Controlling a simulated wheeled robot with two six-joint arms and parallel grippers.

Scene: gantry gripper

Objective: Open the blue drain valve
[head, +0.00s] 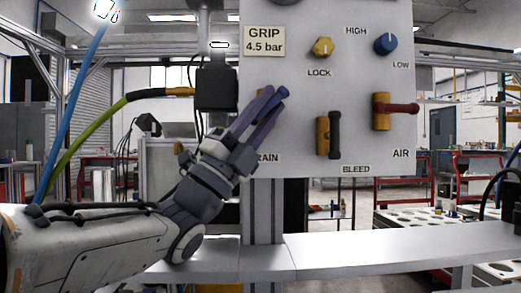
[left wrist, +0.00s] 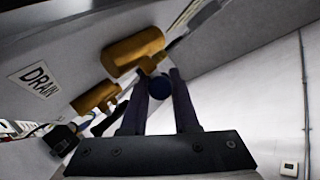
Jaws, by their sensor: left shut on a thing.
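The blue drain valve handle (head: 283,92) is on the grey panel, mostly hidden by my fingers in the head view. My left gripper (head: 274,97) reaches up to it from the lower left and is shut on it. In the left wrist view, the round blue end of the handle (left wrist: 160,87) sits between the two fingers (left wrist: 158,78). The valve's brass body (left wrist: 133,50) is just beyond the fingertips. The DRAIN label (left wrist: 36,79) is on the panel; my gripper covers its first letter in the head view. My right gripper is not in view.
To the right on the panel (head: 350,80) are a black-handled BLEED valve (head: 335,134), a red-handled AIR valve (head: 396,109), a yellow LOCK knob (head: 322,47) and a blue knob (head: 386,43). A black box (head: 216,88) with a cable stands just left. A pale beam (head: 380,248) runs below.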

